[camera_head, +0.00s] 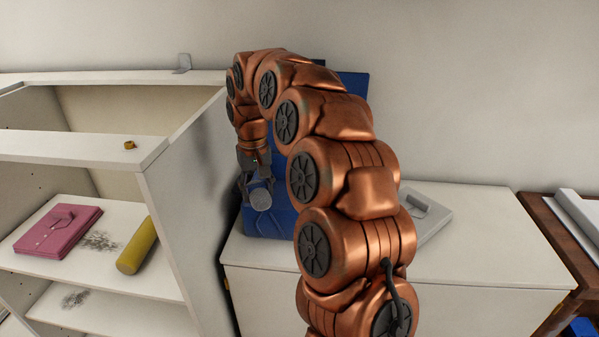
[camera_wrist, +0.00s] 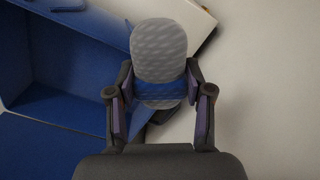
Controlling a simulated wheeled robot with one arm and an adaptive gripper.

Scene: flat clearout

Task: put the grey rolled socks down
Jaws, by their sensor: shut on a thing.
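The grey rolled socks (camera_wrist: 158,48), a patterned grey roll with a blue band, are held between the two fingers of my gripper (camera_wrist: 160,93) in the wrist view. In the head view my gripper (camera_head: 258,184) points down with the socks (camera_head: 260,199) at its tip, in front of a blue open container (camera_head: 268,222) by the white cabinet top (camera_head: 480,255). The wrist view shows the container's blue inside (camera_wrist: 75,55) to the left of the socks. I cannot tell whether the socks touch anything below. My arm hides much of the container.
The white shelf unit (camera_head: 185,190) at left holds a pink folded shirt (camera_head: 58,231) and a yellow roll (camera_head: 137,246). The cabinet top's front right is clear.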

